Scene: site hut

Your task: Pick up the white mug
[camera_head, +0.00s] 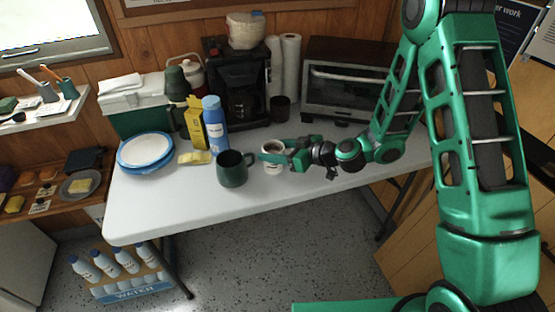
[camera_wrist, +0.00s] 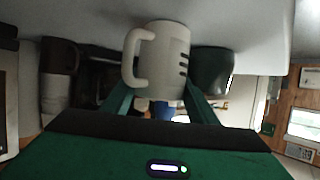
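The white mug (camera_head: 273,168) stands on the white table, dark inside, partly covered by my gripper in the head view. In the wrist view the white mug (camera_wrist: 168,60) appears upside down, with its handle at the left and dark marks on its side. My gripper (camera_head: 280,150) reaches in from the right at mug height. In the wrist view my gripper's fingers (camera_wrist: 157,95) are spread wide, one toward each side of the mug. I see no clear grip on it; whether either finger touches it is hard to tell.
A dark green mug (camera_head: 232,170) stands close on the left of the white mug. Behind are a blue bottle (camera_head: 215,128), a yellow box (camera_head: 196,124), a coffee maker (camera_head: 238,85) and a toaster oven (camera_head: 345,85). Stacked plates (camera_head: 146,150) lie left. The table's front (camera_head: 170,215) is clear.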

